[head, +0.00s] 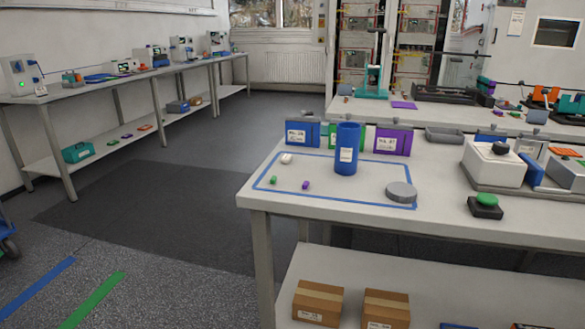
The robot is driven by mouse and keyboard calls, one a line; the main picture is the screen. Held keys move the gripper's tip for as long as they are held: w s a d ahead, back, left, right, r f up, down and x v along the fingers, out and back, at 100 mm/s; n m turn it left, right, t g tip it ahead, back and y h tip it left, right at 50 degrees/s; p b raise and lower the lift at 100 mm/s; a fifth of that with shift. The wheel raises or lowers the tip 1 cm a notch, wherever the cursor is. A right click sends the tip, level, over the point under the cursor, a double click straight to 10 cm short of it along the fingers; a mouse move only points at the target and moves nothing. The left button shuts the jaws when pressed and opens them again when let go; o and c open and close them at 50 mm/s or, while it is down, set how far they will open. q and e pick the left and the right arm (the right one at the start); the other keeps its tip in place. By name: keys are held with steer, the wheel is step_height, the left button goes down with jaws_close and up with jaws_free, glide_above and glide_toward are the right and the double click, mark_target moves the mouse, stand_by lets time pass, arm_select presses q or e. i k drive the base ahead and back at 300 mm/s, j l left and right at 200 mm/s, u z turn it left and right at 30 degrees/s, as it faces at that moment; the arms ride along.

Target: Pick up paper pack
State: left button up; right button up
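I cannot tell for sure which thing is the paper pack. A small white item (286,158) lies inside the blue taped outline on the near table (330,199). Two brown cardboard boxes with white labels, a left one (318,303) and a right one (386,309), stand on that table's lower shelf. Their lower parts are cut off by the picture edge. Neither of my grippers is in view.
A blue cylinder (347,150), a grey round lid (401,191) and small green (273,180) and purple (306,185) pieces stand on the table. Labelled blue (299,135) and purple (393,142) bins line its back. A green button (487,199) is at right.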

mark_target(286, 160)
steer(key=i+l, duration=0.15)
steer(key=l, duration=0.15)
steer(key=i+l, duration=0.1)
steer(key=l, duration=0.25)
steer(key=i+l+u, duration=0.1)
steer(key=l, duration=0.2)
steer(key=i+l, duration=0.2)
steer(key=l, duration=0.1)
